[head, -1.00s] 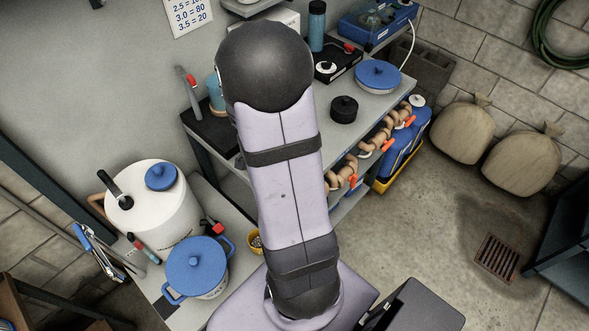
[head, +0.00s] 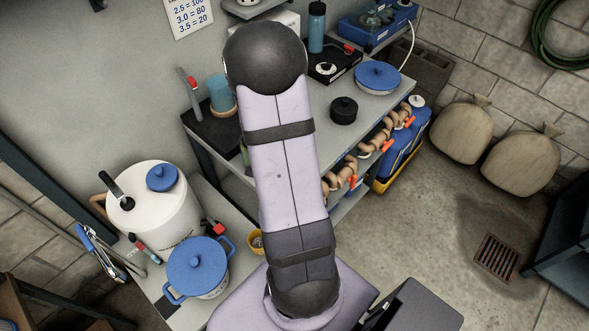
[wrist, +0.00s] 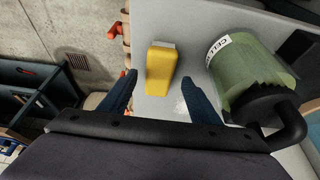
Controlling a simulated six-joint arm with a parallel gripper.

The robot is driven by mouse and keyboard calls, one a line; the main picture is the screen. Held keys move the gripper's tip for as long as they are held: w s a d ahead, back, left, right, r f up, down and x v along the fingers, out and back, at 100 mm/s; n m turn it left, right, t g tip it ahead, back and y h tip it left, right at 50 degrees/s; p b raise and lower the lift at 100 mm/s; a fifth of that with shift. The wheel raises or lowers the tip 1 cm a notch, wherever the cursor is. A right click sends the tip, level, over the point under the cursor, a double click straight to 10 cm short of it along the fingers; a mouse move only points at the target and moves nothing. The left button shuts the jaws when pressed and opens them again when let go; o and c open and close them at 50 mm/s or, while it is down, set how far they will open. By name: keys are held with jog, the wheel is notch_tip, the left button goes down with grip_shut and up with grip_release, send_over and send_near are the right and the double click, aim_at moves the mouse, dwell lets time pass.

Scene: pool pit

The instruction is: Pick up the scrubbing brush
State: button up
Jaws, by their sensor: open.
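A yellow block-shaped thing with a pale grey end, which looks like the scrubbing brush (wrist: 161,70), lies on a light grey shelf surface (wrist: 151,112) in the wrist view. My gripper (wrist: 158,79) is open, with one dark blue finger to the left of the brush and one to the right. Gaps show between the brush and both fingers; I cannot tell how high the fingers are above the surface. In the head view my arm hides the brush and the gripper.
A green jar with a label and dark handle (wrist: 248,75) stands close to the right finger. The shelf edge lies to the left, with floor beyond. In the head view, the shelf unit holds a black knob-like item (head: 343,110), a blue-lidded dish (head: 378,76) and a blue cup (head: 221,96).

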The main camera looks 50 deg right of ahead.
jog(key=shift+x, duration=1.5)
jog(key=shift+s+f+b, duration=0.1)
jog(key=shift+f+b, duration=0.05)
jog(key=shift+b, duration=0.3)
jog(key=c, duration=1.2)
jog(key=shift+o, duration=0.2)
jog(key=shift+p, duration=0.3)
jog(key=shift+d+r+p, duration=0.1)
jog(key=shift+r+p, duration=0.2)
jog(key=shift+r, duration=0.4)
notch_tip(320, 180, up, 9)
jog(key=shift+p, duration=0.4)
